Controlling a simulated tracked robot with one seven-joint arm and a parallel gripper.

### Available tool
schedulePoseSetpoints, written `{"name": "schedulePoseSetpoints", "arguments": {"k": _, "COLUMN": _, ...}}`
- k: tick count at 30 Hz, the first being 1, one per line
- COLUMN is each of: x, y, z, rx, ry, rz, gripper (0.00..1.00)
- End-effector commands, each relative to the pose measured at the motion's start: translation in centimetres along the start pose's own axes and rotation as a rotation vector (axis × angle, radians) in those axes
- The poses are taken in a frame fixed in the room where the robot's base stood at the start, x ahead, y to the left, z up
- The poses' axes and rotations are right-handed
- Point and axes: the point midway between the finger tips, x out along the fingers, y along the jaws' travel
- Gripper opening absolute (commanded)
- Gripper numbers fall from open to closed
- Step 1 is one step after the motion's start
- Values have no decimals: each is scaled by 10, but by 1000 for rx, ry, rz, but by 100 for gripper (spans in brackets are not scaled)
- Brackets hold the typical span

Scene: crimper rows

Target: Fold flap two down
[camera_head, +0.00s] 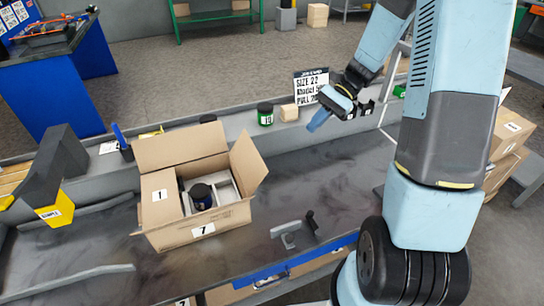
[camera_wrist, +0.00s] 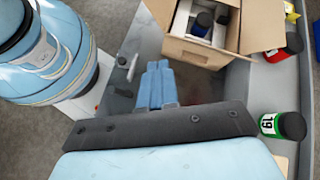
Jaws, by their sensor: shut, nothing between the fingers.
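The open cardboard box (camera_head: 165,232) stands on the dark bench, left of my gripper. The flap marked 1 (camera_head: 158,207) lies flat over its left side. The back flap (camera_head: 180,147) stands up, and the right flap (camera_head: 249,164) stands up leaning outward. I cannot read a 2 on any flap. A dark-capped jar (camera_head: 201,194) sits inside among white dividers. My gripper (camera_head: 318,121) is shut and empty, in the air right of the box. In the wrist view its blue fingers (camera_wrist: 155,84) are together, apart from the box (camera_wrist: 196,53).
A green-labelled jar (camera_head: 265,114) and a small wooden block (camera_head: 289,113) stand on the ledge behind. A grey bracket (camera_head: 290,236) is on the bench right of the box. A grey and yellow arm-like fixture (camera_head: 56,180) stands at left. The bench right of the box is mostly clear.

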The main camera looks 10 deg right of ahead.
Motion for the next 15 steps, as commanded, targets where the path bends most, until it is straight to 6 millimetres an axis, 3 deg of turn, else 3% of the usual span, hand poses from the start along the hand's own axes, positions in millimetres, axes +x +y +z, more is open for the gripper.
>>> {"name": "schedulePoseSetpoints", "arguments": {"k": 15, "x": 42, "y": -7, "z": -93, "rx": 269, "ry": -320, "rz": -171, "gripper": 0}}
